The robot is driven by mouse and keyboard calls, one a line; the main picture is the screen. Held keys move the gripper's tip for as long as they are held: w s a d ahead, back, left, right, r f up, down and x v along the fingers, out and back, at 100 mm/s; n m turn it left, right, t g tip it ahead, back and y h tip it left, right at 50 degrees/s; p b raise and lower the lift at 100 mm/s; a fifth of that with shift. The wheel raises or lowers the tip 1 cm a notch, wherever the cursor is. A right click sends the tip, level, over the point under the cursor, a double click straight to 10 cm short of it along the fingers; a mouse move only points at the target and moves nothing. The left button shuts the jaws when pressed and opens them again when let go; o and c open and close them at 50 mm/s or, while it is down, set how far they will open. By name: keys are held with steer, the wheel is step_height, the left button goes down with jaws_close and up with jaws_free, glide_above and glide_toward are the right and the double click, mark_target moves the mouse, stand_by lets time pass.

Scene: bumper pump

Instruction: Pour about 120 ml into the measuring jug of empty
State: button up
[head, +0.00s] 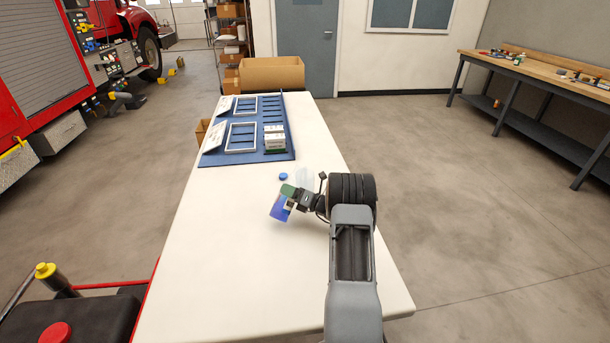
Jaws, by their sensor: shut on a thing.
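My gripper (293,200) is over the middle of the white table, to the left of my forearm. It is shut on a blue container (279,208), which looks tilted. A green part (288,190) shows at the gripper, and I cannot tell whether it belongs to the container. A pale, see-through vessel (303,176), perhaps the measuring jug, stands just behind the gripper and is partly hidden by my arm. Its fill level cannot be made out. A small blue round piece (283,176), like a cap, lies on the table to the left of that vessel.
A cardboard box (271,74) stands beyond the table. The table's near left part (200,260) is clear. A red fire truck (40,80) stands at left, a workbench (540,75) at right.

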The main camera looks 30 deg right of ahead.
mark_target(289, 182)
step_height(289, 182, up, 2)
steer(key=shift+a+r+m+p, duration=0.2)
steer(key=shift+m+p, duration=0.1)
steer(key=shift+p, duration=0.25)
steer(key=shift+s+a+m, duration=0.1)
steer(key=shift+s+m, duration=0.1)
steer(key=shift+m, duration=0.2)
steer(key=shift+a+f+m+t+p, duration=0.1)
steer(key=shift+f+m+t+p, duration=0.1)
steer(key=shift+m+t+p, duration=0.15)
steer(key=shift+a+m+h+p, duration=0.15)
steer(key=shift+m+h+p, duration=0.15)
steer(key=shift+m+p, duration=0.4)
steer(key=shift+s+r+m+p, duration=0.1)
steer(key=shift+r+m+p, duration=0.4)
steer(key=shift+p, duration=0.2)
steer(key=shift+a+r+m+t+p, duration=0.1)
steer(key=shift+r+m+t+p, duration=0.2)
steer(key=shift+m+p, duration=0.3)
steer(key=shift+d+r+m+h+p, duration=0.45)
steer(key=shift+r+m, duration=0.1)
steer(key=shift+m, duration=0.4)
steer(key=shift+r+m+p, duration=0.6)
steer(key=shift+m+p, duration=0.15)
steer(key=shift+m, duration=0.05)
steer(key=shift+r, duration=0.1)
